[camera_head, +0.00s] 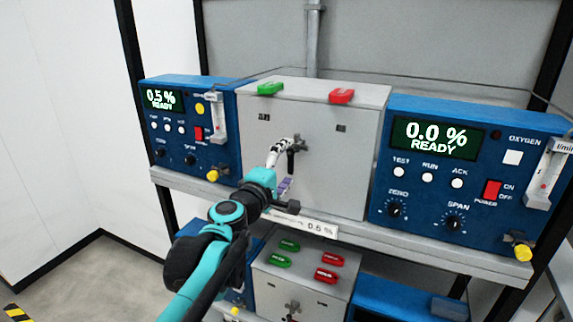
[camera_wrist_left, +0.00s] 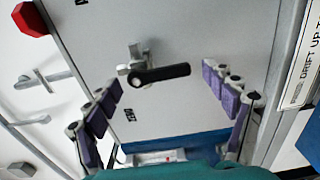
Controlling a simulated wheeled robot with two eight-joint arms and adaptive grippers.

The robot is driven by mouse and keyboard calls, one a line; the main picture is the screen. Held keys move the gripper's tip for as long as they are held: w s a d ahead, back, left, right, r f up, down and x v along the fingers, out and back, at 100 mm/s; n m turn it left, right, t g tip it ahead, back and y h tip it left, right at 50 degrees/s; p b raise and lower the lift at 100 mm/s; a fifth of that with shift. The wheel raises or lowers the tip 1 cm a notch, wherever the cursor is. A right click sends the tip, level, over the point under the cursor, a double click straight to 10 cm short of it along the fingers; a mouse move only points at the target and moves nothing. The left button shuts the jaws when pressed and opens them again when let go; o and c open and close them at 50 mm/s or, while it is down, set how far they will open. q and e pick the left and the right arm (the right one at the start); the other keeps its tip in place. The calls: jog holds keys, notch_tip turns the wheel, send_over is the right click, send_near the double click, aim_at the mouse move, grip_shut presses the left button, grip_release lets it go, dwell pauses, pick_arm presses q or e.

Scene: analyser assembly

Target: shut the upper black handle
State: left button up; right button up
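The upper black handle (camera_head: 292,152) is on the front of the grey box between the two blue analysers. In the left wrist view the handle (camera_wrist_left: 160,73) is a black lever on a metal pivot, lying nearly level across that picture. My left gripper (camera_head: 280,166) is in front of the box, by the handle, and partly covers it. In the left wrist view my left gripper (camera_wrist_left: 165,92) has its purple-padded fingers spread wide, one on each side of the lever, with nothing between them touching the pads. My right gripper is not in view.
Blue analysers flank the box, the left one (camera_head: 180,115) reading 0.5 % and the right one (camera_head: 460,185) 0.0 %. A green tag (camera_head: 270,89) and a red tag (camera_head: 342,96) sit on top. A lower grey box (camera_head: 320,295) has its own handle (camera_head: 292,307). A shelf edge (camera_head: 400,243) runs beneath the upper box.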

pick_arm(q)
jog(key=shift+s, duration=0.15)
jog(key=v, duration=1.1)
jog(key=shift+s+a, duration=0.3)
